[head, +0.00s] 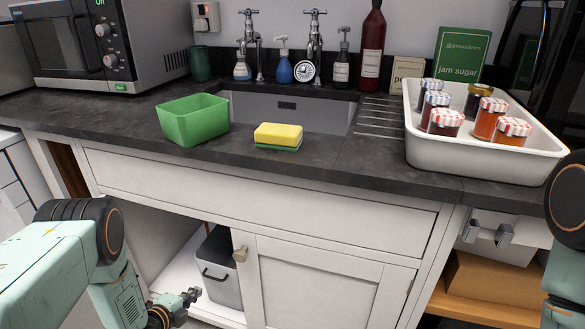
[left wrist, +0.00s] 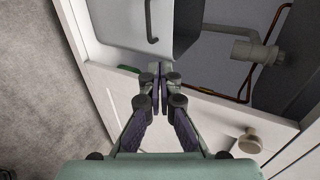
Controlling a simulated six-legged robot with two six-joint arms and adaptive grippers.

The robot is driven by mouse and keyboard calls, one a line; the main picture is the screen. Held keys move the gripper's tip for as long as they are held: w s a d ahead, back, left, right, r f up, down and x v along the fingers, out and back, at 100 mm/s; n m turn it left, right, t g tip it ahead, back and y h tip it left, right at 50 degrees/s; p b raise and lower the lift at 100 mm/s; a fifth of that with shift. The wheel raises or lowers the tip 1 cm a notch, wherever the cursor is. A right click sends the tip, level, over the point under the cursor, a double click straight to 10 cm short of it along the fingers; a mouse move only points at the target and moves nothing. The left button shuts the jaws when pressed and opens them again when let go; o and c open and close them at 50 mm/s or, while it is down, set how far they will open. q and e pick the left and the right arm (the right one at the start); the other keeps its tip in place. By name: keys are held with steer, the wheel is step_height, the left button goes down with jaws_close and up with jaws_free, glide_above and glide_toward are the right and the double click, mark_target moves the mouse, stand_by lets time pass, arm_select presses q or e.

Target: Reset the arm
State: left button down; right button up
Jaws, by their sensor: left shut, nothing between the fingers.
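My left gripper (head: 191,294) is low in front of the open cupboard under the counter, at the lower left of the head view. In the left wrist view the left gripper (left wrist: 160,72) has its fingers together, with nothing between them. The grey bin (head: 222,268) with a dark handle stands inside the cupboard, just beyond the fingertips; the bin also shows in the left wrist view (left wrist: 172,20). I cannot tell whether the fingers touch it. Part of my right arm shows at the right edge of the head view; its gripper is out of view.
The cupboard door (head: 325,285) with a round knob (head: 240,254) is right of my left gripper. Pipes (left wrist: 250,52) run inside the cupboard. On the counter are a green tub (head: 194,120), a sponge (head: 278,135) and a white tray (head: 480,165) of jars. Floor at left is clear.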

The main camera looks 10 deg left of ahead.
arm_select(q)
steer(key=s+d+f+n+g, duration=0.3)
steer(key=s+d+n, duration=0.1)
steer(key=s+n, duration=0.4)
steer(key=s+d+f+n+g, duration=0.2)
steer(key=s+d+n+g, duration=0.2)
steer(key=s+n, duration=0.45)
steer(key=s+d+r+n+g+p, duration=0.1)
steer(key=s+d+r+g, duration=0.1)
steer(key=s+d+r, duration=0.2)
steer(key=s+d+r+n+g+y, duration=0.1)
steer(key=s+d+r+n+g, duration=0.1)
steer(key=s+r, duration=0.7)
steer(key=s+d+g, duration=0.1)
steer(key=s+d, duration=0.1)
steer(key=s, duration=0.1)
steer(key=shift+s+d+p, duration=0.15)
steer(key=shift+s+p, duration=0.2)
steer(key=shift+s, duration=0.1)
